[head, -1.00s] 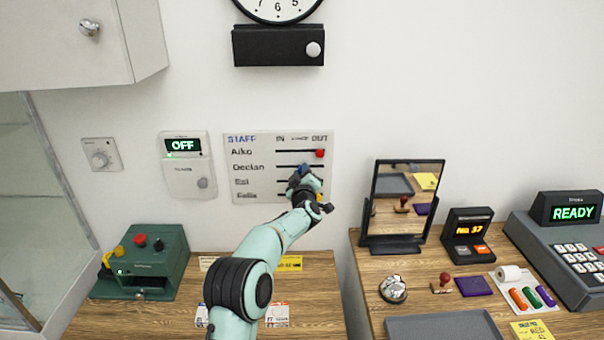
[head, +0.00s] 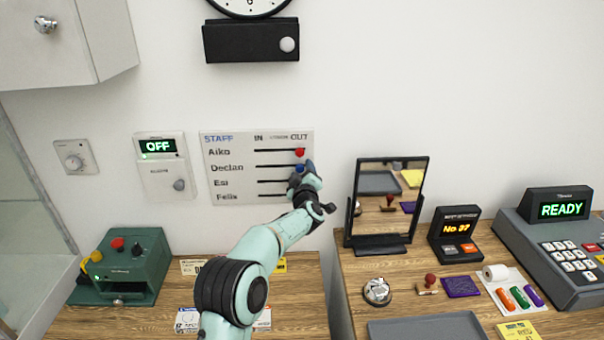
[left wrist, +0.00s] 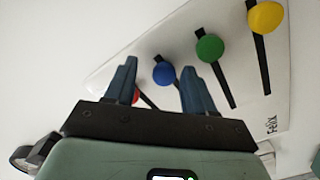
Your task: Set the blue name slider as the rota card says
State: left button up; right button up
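The staff board (head: 235,185) hangs on the wall, with rows Aiko, Declan, Esi and Felix and headings from IN at left to OUT at right. The blue slider (head: 299,168) shows on the Declan row near the OUT end, below the red slider (head: 300,152). My left gripper (head: 303,178) is at the board's right side and hides the ends of the lower rows. In the left wrist view its fingers are open, with the blue slider (left wrist: 164,73) between them and gaps on both sides. The green slider (left wrist: 210,47) and yellow slider (left wrist: 264,17) sit to the right. I cannot identify the rota card.
Small cards (head: 187,320) lie on the left counter (head: 90,322), their text too small to read. A green machine (head: 122,265) stands there. The right counter holds a mirror (head: 388,205), a bell (head: 377,291), a ticket display (head: 456,235) and a till (head: 560,240).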

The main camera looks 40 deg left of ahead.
pick_arm(q)
jog(key=shift+s, duration=0.1)
jog(key=shift+s+f, duration=0.1)
jog(key=shift+s, duration=0.05)
jog(key=b+v, duration=0.4)
jog(key=v, duration=0.9)
pick_arm(e)
jog(key=s+f, duration=0.4)
jog(key=f, duration=0.1)
jog(key=shift+s+f+g, duration=0.3)
jog(key=shift+f, duration=0.1)
pick_arm(q)
jog(key=shift+d, duration=0.1)
